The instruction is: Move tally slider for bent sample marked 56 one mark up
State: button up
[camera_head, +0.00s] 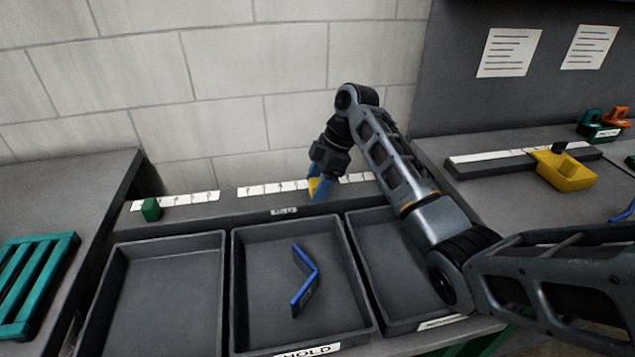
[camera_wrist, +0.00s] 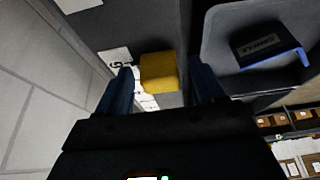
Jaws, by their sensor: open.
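A yellow slider (camera_head: 313,186) sits on the marked white strip along the back ledge, above the middle tray. My gripper (camera_head: 319,190) points down at it with its blue fingers open. In the wrist view, the yellow slider (camera_wrist: 158,72) shows between the fingertips of my gripper (camera_wrist: 162,84), with a gap on the right side. White strip marks show beside it, partly hidden. A blue bent sample (camera_head: 304,278) lies in the middle tray (camera_head: 236,290). In the wrist view, the bent sample (camera_wrist: 303,57) has a dark face with lettering I cannot read surely.
A green slider (camera_head: 151,209) sits on the strip's left section. The left tray (camera_head: 165,295) is empty. The right tray (camera_head: 375,255) is partly hidden by my arm. A teal rack (camera_head: 35,285) lies at left. A yellow block (camera_head: 565,172) stands on the right bench.

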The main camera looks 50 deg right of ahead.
jog(key=shift+r, duration=0.1)
jog(key=v, duration=0.7)
jog(key=shift+d+r, duration=0.2)
jog(key=shift+r, duration=0.1)
jog(key=shift+s, duration=0.15)
